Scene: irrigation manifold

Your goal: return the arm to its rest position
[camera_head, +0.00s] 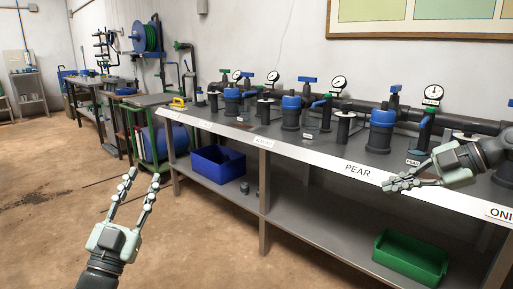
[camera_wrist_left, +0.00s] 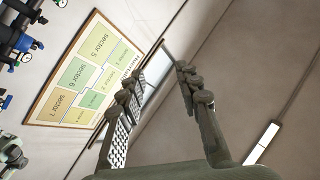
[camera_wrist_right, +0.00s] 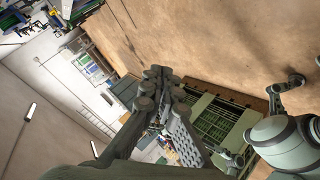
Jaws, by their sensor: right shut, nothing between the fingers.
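My left gripper (camera_head: 137,190) is at the lower left of the head view, in front of the bench and over the bare floor. Its fingers point up and are apart with nothing between them. They also show apart in the left wrist view (camera_wrist_left: 156,75). My right gripper (camera_head: 390,186) is at the right of the head view, by the front edge of the bench near the PEAR label. Its fingers are together and hold nothing. They also meet in the right wrist view (camera_wrist_right: 162,78).
The long grey bench (camera_head: 340,172) carries blue-topped filters (camera_head: 381,130), gauges (camera_head: 433,94) and valves along a dark pipe. Its lower shelf holds a blue crate (camera_head: 217,165) and a green crate (camera_head: 411,257). The floor at left is mostly clear.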

